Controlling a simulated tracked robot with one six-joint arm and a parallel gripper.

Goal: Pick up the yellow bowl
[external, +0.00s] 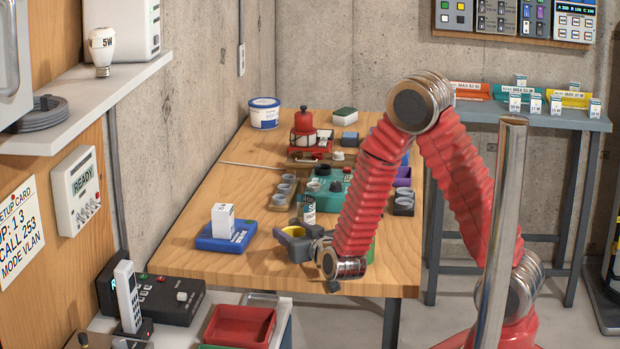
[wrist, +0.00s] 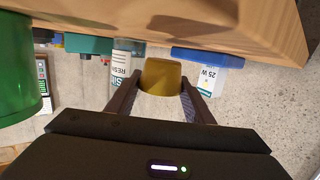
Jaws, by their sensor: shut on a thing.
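The yellow bowl (external: 293,231) is at the end of my arm, over the front part of the wooden table in the external view. In the wrist view the yellow bowl (wrist: 160,74) sits between the two dark fingers of my gripper (wrist: 160,82), which are closed on its sides. In the external view my gripper (external: 291,242) is low near the front edge, and partly hides the bowl. I cannot tell exactly how far the bowl is above the wood.
A blue tray with a white box (external: 224,221) stands left of the bowl on the wooden table (external: 190,262). A green cylinder (wrist: 20,65) is at the left in the wrist view. Several cups and devices crowd the table behind.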

